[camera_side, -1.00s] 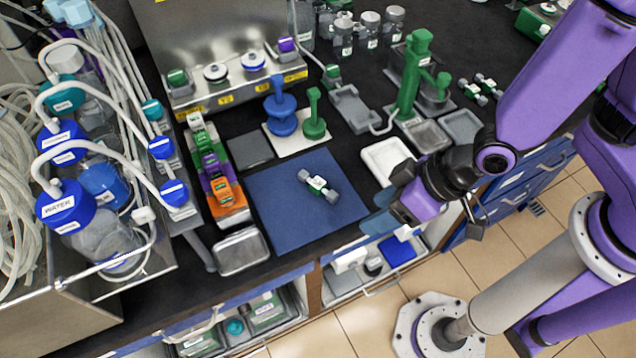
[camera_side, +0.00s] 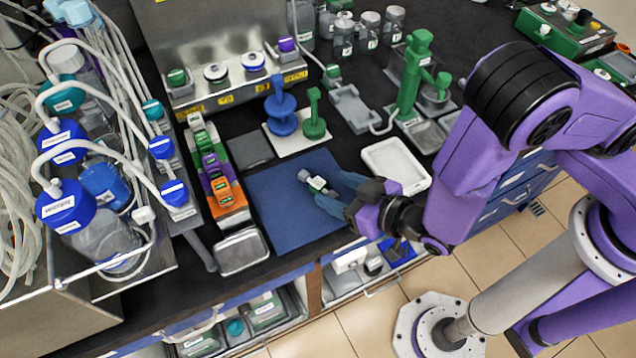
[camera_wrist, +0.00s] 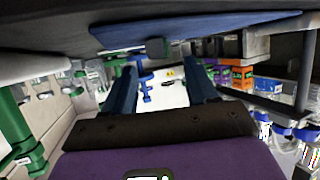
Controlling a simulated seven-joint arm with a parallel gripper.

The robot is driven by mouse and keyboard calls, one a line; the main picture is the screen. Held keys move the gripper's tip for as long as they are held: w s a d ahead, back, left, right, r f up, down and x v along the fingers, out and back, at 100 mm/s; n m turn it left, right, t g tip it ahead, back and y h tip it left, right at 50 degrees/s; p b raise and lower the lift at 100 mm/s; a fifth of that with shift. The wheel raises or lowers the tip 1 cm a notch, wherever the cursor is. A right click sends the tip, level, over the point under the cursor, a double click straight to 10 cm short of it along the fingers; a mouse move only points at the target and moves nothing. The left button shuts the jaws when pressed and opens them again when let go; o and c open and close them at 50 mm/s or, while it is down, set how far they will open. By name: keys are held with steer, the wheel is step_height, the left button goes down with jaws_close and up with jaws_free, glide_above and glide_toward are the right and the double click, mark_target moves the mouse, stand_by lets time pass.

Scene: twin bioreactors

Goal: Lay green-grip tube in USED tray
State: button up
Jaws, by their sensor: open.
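The green-grip tube (camera_side: 317,185) lies on the blue mat (camera_side: 275,225), a green middle with a white label and a grey cap at its upper left end. Its lower right end is partly hidden by my gripper (camera_side: 336,191). My gripper's blue fingers are open, reaching in low from the right around or just beside the tube; I cannot tell exactly which. In the wrist view the tube (camera_wrist: 156,47) shows small, ahead of and between the open fingers. A white shallow tray (camera_side: 397,166) lies right of the mat and looks empty. I cannot read which tray is marked USED.
A rack of green, purple and orange blocks (camera_side: 216,170) and a metal-grey tray (camera_side: 242,251) line the mat's left. Blue and green stands (camera_side: 281,118) are behind it. A tall green stand (camera_side: 408,85) rises behind the white tray. The mat's front is clear.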

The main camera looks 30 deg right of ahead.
mark_target(318, 183)
steer(key=shift+x, duration=2.3)
jaws_close()
steer(key=shift+r, duration=0.15)
